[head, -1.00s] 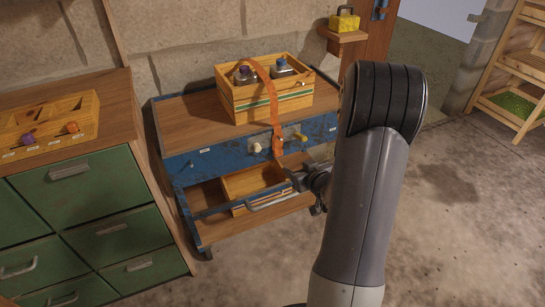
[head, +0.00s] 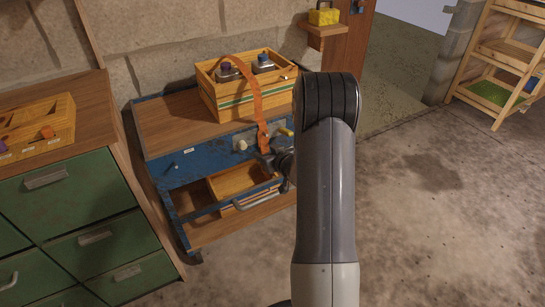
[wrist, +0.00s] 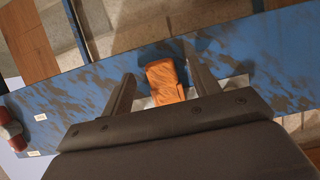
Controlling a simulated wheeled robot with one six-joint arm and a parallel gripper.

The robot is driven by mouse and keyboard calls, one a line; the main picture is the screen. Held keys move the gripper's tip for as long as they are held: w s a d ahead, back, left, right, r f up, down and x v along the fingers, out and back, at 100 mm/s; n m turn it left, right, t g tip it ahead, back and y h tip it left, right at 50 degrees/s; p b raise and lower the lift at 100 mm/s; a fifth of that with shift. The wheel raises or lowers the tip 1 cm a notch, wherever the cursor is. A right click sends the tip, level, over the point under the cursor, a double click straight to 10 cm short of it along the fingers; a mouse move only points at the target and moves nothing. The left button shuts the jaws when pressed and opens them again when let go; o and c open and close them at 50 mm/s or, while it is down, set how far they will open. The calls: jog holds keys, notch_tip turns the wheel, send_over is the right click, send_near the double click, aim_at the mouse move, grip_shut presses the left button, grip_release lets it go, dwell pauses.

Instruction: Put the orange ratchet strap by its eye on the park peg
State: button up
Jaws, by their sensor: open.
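The orange ratchet strap (head: 258,104) runs over the wooden crate (head: 222,110) and hangs down the front of the blue cart (head: 205,160). Its lower end hangs at my gripper (head: 272,160). In the wrist view, my gripper (wrist: 160,68) is open, with one finger on each side of the strap's orange lower part (wrist: 165,82). I cannot tell whether the fingers touch it. The eye is not clear. A pale knob (head: 241,145) and a yellow peg (head: 287,132) stick out of the cart front; I cannot tell which is the park peg.
Two bottles stand in the crate. A green cabinet (head: 70,190) stands on the left. A yellow item (head: 324,14) sits on a wall shelf.

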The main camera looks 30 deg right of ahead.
aim_at(266, 151)
jog(key=shift+w, duration=0.1)
jog(key=shift+c, duration=0.6)
jog(key=c, duration=0.9)
jog(key=shift+c, duration=0.2)
jog(key=shift+r, duration=0.35)
jog(key=shift+s, duration=0.25)
jog(key=shift+f+v, duration=0.1)
jog(key=shift+v, duration=0.55)
jog(key=shift+f+v, duration=0.15)
jog(key=shift+v, duration=0.5)
jog(key=shift+s, duration=0.2)
jog(key=shift+s, duration=0.55)
